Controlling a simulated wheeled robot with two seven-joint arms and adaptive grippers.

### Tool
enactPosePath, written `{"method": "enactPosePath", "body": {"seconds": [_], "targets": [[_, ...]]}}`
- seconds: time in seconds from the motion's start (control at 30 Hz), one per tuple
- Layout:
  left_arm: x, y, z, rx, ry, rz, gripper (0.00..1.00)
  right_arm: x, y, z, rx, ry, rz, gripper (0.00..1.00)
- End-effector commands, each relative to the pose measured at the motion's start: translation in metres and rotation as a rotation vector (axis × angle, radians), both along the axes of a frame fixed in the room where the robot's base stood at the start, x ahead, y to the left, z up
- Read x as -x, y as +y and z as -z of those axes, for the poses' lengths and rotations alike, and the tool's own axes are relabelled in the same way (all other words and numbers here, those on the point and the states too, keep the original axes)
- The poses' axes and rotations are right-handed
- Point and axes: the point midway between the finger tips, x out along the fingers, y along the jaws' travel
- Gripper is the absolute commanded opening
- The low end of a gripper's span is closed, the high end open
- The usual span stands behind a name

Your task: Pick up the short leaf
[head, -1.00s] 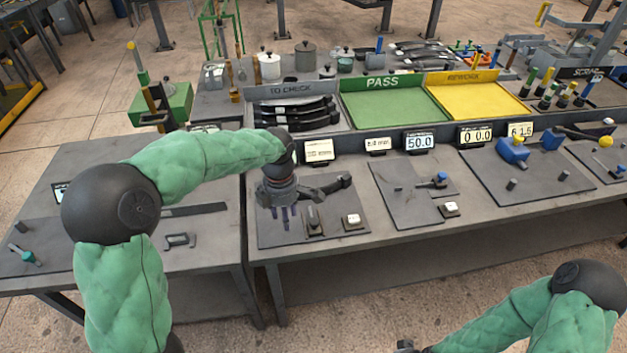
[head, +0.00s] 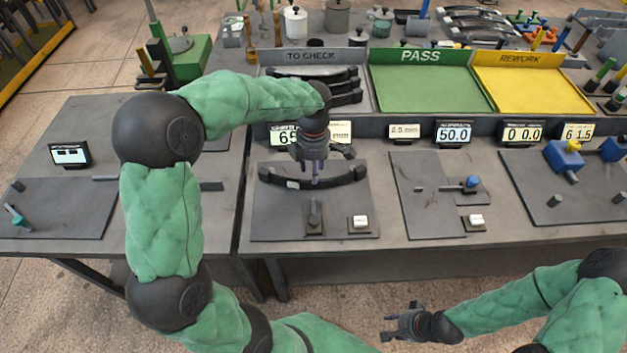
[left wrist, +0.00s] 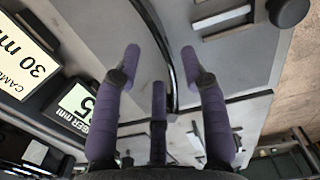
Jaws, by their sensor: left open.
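A dark, curved leaf (head: 340,181) lies across the upper part of the grey plate (head: 265,215) on the middle bench; I take it for the short leaf. My left gripper (head: 315,180) points down over the middle of this leaf, open. In the left wrist view the leaf (left wrist: 172,75) runs as a thin dark curve between the spread purple fingers (left wrist: 160,52), with a gap on each side. My right gripper (head: 388,327) hangs low in front of the bench, empty, its fingers apart.
More dark leaves (head: 340,87) are stacked in the TO CHECK bin. The green PASS tray (head: 420,88) and yellow REWORK tray (head: 520,90) show bare floors. Displays (head: 453,132) line the back edge. A dark post (head: 314,215) and a white-topped button (head: 360,222) stand near the leaf.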

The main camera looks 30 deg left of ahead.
Motion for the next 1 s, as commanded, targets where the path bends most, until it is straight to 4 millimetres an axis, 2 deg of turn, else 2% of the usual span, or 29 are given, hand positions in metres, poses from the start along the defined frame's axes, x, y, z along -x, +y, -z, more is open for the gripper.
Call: {"method": "enactPosePath", "body": {"seconds": [0.27, 0.53, 0.8, 0.87, 0.97, 1.0], "targets": [[0.000, 0.000, 0.022, 0.000, 0.001, -0.001, 0.43, 0.000, 0.000, 0.008, 0.000, -0.001, 0.000, 0.40], [0.000, 0.000, 0.059, 0.000, 0.001, 0.000, 0.43, 0.000, 0.000, 0.021, 0.000, -0.001, 0.000, 0.40], [0.000, 0.000, 0.063, 0.000, 0.000, 0.000, 0.43, 0.000, 0.000, 0.020, 0.000, -0.001, 0.000, 0.40], [0.000, 0.000, 0.063, -0.001, -0.001, 0.000, 0.29, -0.001, 0.000, 0.020, 0.000, -0.001, 0.000, 0.40], [0.000, 0.000, 0.063, 0.000, 0.000, 0.000, 0.01, 0.000, 0.000, 0.020, 0.000, -0.001, 0.000, 0.40], [0.000, 0.000, 0.063, 0.000, 0.000, 0.000, 0.00, 0.000, 0.000, 0.020, 0.000, -0.001, 0.000, 0.40]]}}
